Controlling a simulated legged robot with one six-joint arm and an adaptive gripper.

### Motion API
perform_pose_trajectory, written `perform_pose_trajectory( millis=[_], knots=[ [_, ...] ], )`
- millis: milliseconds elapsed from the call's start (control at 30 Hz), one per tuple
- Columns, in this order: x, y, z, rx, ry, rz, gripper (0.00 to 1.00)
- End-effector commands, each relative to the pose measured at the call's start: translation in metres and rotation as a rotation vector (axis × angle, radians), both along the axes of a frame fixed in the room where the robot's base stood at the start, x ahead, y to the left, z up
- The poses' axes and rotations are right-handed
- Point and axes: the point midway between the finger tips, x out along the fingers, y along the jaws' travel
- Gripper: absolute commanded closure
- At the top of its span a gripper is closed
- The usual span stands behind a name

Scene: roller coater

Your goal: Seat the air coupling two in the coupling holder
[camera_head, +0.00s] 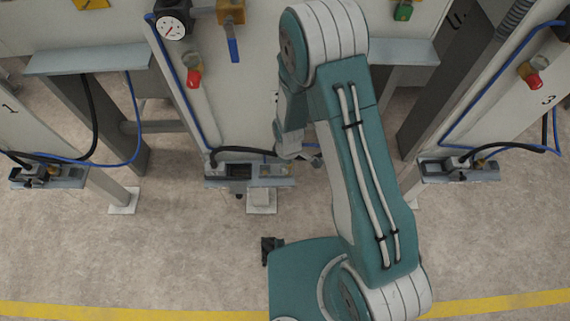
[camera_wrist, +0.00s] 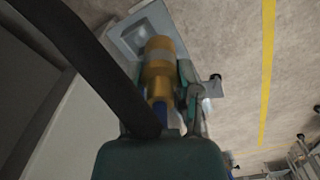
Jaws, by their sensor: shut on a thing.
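Air coupling two (camera_wrist: 160,62), a brass cylinder with a grey band and a blue hose end, is between the fingers of my gripper (camera_wrist: 163,78) in the wrist view. My gripper is shut on it. Its front end overlaps a light grey coupling holder (camera_wrist: 128,28) with a square recess; I cannot tell whether they touch. In the head view the holder (camera_head: 225,182) is a small grey shelf at the middle station, and my gripper (camera_head: 308,158) is just right of it, mostly hidden behind my arm. The coupling cannot be made out there.
A black cable (camera_wrist: 85,55) crosses the left of the wrist view, close to my gripper. Similar holders stand at the left station (camera_head: 70,182) and right station (camera_head: 480,174). A gauge (camera_head: 171,27) and red-capped valve (camera_head: 193,77) are above. The floor in front is clear.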

Motion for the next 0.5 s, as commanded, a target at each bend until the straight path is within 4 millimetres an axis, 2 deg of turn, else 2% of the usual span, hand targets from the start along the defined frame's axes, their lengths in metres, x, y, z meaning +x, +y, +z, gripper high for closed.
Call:
perform_pose_trajectory(
  millis=[33,200,367,500],
  knots=[
    [0.006,0.001,-0.011,-0.002,0.003,0.0,1.0],
    [0.026,0.005,-0.034,-0.002,0.001,0.001,1.0],
    [0.035,0.006,-0.044,-0.001,0.0,0.001,1.0],
    [0.038,0.006,-0.064,-0.002,0.003,0.001,1.0]
  ],
)
